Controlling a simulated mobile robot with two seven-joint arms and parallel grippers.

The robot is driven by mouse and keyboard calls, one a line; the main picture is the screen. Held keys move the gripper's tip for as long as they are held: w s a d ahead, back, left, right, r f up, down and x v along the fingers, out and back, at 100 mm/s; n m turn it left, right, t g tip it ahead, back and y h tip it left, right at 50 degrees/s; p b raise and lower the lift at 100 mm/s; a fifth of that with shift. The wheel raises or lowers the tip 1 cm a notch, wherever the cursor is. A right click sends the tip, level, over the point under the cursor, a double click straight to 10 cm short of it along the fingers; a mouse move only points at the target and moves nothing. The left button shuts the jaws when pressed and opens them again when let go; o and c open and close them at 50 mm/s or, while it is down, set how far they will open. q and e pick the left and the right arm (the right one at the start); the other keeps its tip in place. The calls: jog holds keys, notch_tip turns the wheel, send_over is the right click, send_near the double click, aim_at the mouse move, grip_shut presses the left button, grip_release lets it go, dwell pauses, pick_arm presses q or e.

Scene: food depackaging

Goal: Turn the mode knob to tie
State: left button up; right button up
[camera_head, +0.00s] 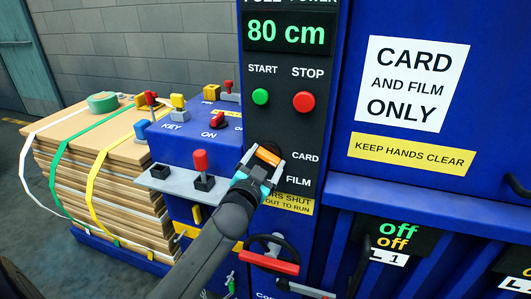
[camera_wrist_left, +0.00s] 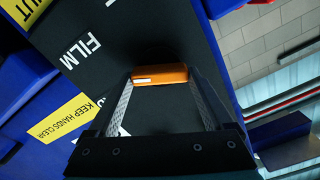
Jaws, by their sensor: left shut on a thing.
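The mode knob (camera_head: 267,156) has an orange bar-shaped grip and sits on the dark control panel (camera_head: 291,122) of the blue machine, left of the labels CARD (camera_head: 305,157) and FILM (camera_head: 298,181). No TIE label is readable. My left gripper (camera_head: 262,163) is shut on the knob, one finger on each side. In the left wrist view the orange knob (camera_wrist_left: 160,75) lies between the two fingertips, with a pale mark toward its left end. The bar slants in the head view; which label it points at I cannot tell. My right gripper is not in view.
Above the knob are a green START button (camera_head: 260,96), a red STOP button (camera_head: 304,101) and a display (camera_head: 290,33) reading 80 cm. A red-handled lever (camera_head: 201,160) stands left of my gripper, and a red handle (camera_head: 269,263) lies below. Strapped cardboard (camera_head: 105,190) is stacked at left.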

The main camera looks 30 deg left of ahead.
pick_arm(q)
jog(key=m+p, duration=0.1)
jog(key=m, duration=0.2)
jog(key=shift+d+m+p, duration=0.1)
jog(key=shift+m+p, duration=0.25)
jog(key=shift+m, duration=0.05)
jog(key=m+p, duration=0.1)
jog(key=m, duration=0.1)
jog(key=shift+m, duration=0.4)
jog(key=m, duration=0.3)
jog(key=shift+f+p, duration=0.1)
jog(key=shift+p, duration=0.3)
jog(key=shift+f+m, duration=0.1)
jog(key=shift+m, duration=1.4)
jog(key=o, duration=1.1)
jog(key=shift+o, duration=0.2)
jog(key=shift+s+d, duration=0.1)
jog(key=v, duration=1.5)
